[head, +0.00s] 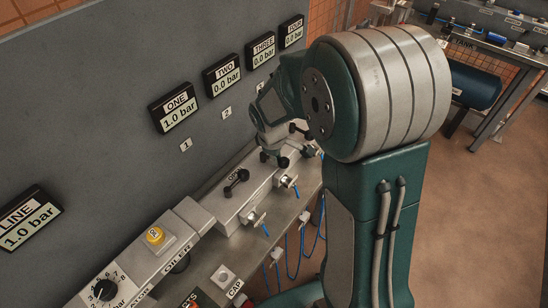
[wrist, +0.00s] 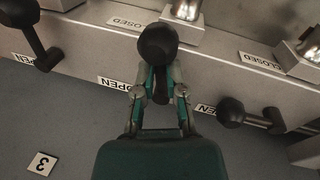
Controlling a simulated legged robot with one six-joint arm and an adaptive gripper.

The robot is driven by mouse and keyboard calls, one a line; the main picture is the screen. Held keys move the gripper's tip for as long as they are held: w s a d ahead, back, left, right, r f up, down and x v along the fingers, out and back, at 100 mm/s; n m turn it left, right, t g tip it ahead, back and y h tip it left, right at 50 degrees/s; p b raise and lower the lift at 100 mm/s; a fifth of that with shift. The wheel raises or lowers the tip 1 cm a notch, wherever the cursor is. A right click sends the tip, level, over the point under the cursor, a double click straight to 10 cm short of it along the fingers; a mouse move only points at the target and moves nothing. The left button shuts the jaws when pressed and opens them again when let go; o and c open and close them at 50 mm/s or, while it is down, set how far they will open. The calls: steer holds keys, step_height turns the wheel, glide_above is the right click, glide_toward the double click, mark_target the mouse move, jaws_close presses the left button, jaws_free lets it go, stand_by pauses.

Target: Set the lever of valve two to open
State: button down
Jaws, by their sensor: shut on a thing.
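In the wrist view, my gripper (wrist: 158,92) is shut on the middle dark lever (wrist: 157,48), which appears to be the lever of valve two. Its round knob points away from the wall side, beside a CLOSED label (wrist: 127,22); an OPEN label (wrist: 112,83) lies lower left. In the head view, my gripper (head: 270,148) is down at the valve bank, partly hidden by my arm. Gauge TWO (head: 227,77) reads 0.0 bar.
A neighbouring lever (wrist: 28,35) stands at left in the wrist view and another (wrist: 250,117) lies at right, towards its OPEN label. Gauge ONE (head: 176,107) reads 1.0 bar; gauge THREE (head: 262,53) reads 0.0. The grey wall panel (head: 90,100) stands close behind.

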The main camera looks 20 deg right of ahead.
steer(key=n, duration=0.2)
steer(key=w+d+n, duration=0.1)
steer(key=shift+n+y, duration=0.3)
steer(key=shift+n, duration=0.1)
steer(key=n, duration=0.1)
steer(key=w+n, duration=0.1)
steer(key=n, duration=0.1)
steer(key=shift+w+d+n+t+y, duration=0.1)
steer(key=shift+w+n+t+y, duration=0.05)
steer(key=shift+n+t+y, duration=0.15)
steer(key=n, duration=0.1)
steer(key=w+n, duration=0.1)
steer(key=n, duration=0.1)
steer(key=shift+w+n+y, duration=0.1)
steer(key=shift+n+y, duration=0.2)
steer(key=shift+y, duration=0.1)
steer(key=shift+w+a+n+y, duration=0.15)
steer(key=shift+w+n, duration=0.2)
steer(key=shift+n, duration=0.65)
steer(key=shift+w+a+n+y, duration=0.15)
steer(key=shift+w+n, duration=0.2)
steer(key=shift+n, duration=0.65)
steer(key=shift+d, duration=0.1)
steer(key=c, duration=0.7)
jaws_free()
steer(key=shift+w, duration=0.1)
steer(key=v, duration=1.1)
steer(key=shift+r, duration=0.45)
